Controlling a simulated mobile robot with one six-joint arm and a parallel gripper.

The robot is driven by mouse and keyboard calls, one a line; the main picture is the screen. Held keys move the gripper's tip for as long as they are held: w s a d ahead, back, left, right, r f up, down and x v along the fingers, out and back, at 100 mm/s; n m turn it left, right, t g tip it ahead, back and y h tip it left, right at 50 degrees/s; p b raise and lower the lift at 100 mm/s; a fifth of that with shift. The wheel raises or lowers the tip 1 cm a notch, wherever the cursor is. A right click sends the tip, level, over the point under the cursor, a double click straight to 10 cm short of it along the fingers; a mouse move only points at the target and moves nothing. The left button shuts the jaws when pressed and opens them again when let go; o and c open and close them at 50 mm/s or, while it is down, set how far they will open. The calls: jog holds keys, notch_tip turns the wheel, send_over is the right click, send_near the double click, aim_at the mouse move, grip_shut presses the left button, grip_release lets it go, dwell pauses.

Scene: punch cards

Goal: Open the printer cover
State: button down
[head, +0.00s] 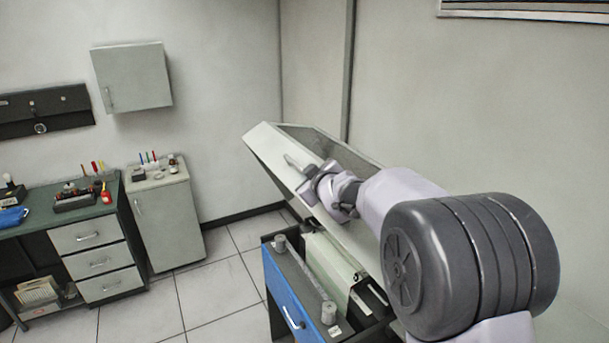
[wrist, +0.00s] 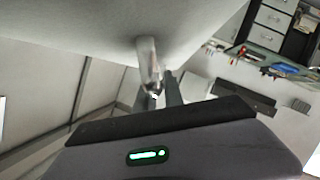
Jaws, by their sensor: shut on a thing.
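The printer cover (head: 268,150) is a long pale lid with a dark see-through side. It is raised and tilted up above the printer (head: 287,292), whose inside shows. My gripper (head: 308,182) is at the cover's front face, shut on the cover handle (head: 296,163). In the wrist view the cover (wrist: 95,35) fills the upper left as a pale surface. The handle (wrist: 149,62) stands out from it, between the dark fingers of my gripper (wrist: 158,97). My arm hides the right part of the cover and printer.
The printer's open body shows a grey roller bar (head: 305,272) and a blue front panel with a handle. A pale cabinet (head: 168,222) and a green-topped workbench (head: 90,212) stand at left. Tiled floor (head: 222,292) is clear between them and the printer. A wall stands behind.

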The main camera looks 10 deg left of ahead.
jog(key=shift+w+d+r, duration=0.1)
jog(key=shift+d+r, duration=0.15)
jog(key=c, duration=1.5)
grip_release()
jog(key=shift+w+d, duration=0.1)
jog(key=shift+o, duration=0.2)
jog(key=v, duration=1.7)
jog(key=shift+b, duration=0.45)
